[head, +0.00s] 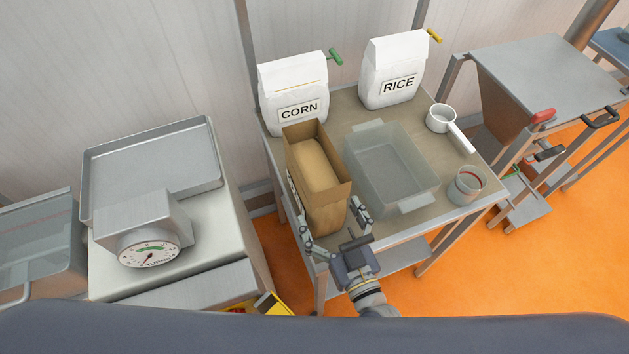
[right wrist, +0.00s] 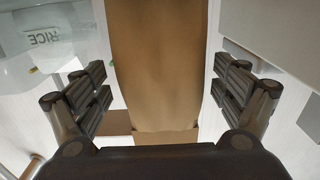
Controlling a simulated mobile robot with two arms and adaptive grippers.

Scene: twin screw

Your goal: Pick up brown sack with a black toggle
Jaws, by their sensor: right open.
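The brown sack (head: 333,206) stands upright and open-topped at the left front of the small table, with tan contents showing inside. A label shows partly on its left side. I see no black toggle on it. My right gripper (head: 332,214) is open at the sack's near end, one finger on each side. In the right wrist view the sack (right wrist: 160,60) fills the middle between the open fingers of the right gripper (right wrist: 163,88), with gaps on both sides. My left gripper is not in view.
The table (head: 395,222) also holds a white CORN bag (head: 290,90) with a green toggle, a white RICE bag (head: 393,75) with a yellow toggle, a clear bin (head: 390,165), a white scoop (head: 440,118) and a cup (head: 466,186). A scale (head: 150,250) stands left.

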